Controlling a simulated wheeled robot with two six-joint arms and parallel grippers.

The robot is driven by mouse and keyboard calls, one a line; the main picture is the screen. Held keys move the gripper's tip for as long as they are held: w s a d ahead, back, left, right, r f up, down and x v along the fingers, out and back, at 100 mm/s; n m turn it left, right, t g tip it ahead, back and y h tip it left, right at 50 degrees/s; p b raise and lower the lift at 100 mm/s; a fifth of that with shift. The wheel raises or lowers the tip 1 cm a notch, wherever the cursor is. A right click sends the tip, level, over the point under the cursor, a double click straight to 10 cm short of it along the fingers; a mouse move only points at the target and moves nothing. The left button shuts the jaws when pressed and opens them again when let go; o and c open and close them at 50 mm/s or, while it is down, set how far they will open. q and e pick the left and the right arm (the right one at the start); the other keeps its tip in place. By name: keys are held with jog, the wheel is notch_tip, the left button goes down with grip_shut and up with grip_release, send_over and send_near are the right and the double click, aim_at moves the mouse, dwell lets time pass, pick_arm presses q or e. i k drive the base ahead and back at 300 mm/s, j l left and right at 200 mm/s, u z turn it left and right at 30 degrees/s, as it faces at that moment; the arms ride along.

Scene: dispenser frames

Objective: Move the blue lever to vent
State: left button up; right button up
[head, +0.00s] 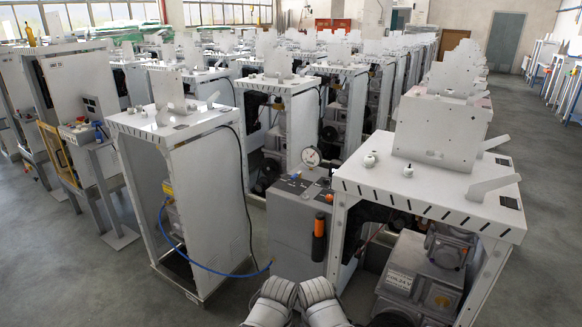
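A grey dispenser cabinet (290,222) stands between two white frames, with a round pressure gauge (312,156) on top. A small blue part (294,178) on its top face looks like the blue lever; its exact pose and any vent marking are too small to read. My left gripper (279,291) and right gripper (317,290) appear as pale grey ribbed shapes side by side at the bottom edge. They are below and apart from the blue part. Their fingers cannot be made out.
An orange-handled tool (319,238) hangs on the cabinet front. A blue hose (215,271) runs from the cabinet to the left white frame (223,205). The right white frame (440,185) stands close, with machinery inside. Rows of similar frames fill the back. Grey floor is clear at lower left.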

aim_at(299, 173)
jog(key=i+j+z, duration=0.2)
jog(key=i+j, duration=0.3)
jog(key=i+j+z, duration=0.15)
jog(key=i+j, duration=0.15)
jog(key=i, duration=0.2)
jog(key=i+j+z, duration=0.2)
jog(key=i+j, duration=0.15)
jog(key=i, duration=0.15)
jog(key=i+z, duration=0.1)
jog(key=i, duration=0.15)
